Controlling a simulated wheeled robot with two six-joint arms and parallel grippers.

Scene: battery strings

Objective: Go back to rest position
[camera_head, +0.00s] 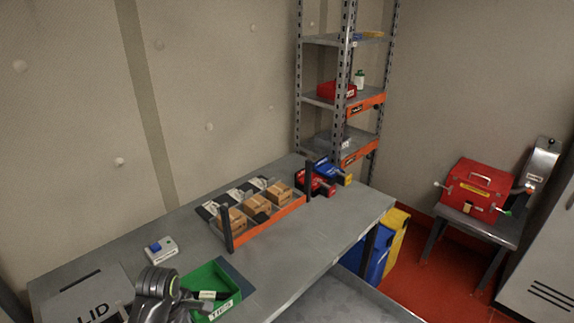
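My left arm comes in at the bottom left. Its dark grey gripper (197,301) is over or against the green bin (222,285) labelled TIES, and whether its fingers are open or shut is not clear. My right gripper is out of view. The grey workbench (280,265) runs from the bottom left to the right of centre. On it stands a rack with an orange front rail (268,223) and dark posts, holding several brown boxes (257,206).
A grey box marked LID (90,290) and a small device with a blue button (160,248) lie on the bench. Red and blue tools (318,182) lie near the shelf. Blue and yellow bins (392,240) stand beside the bench. A red case (477,190) sits on a side table.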

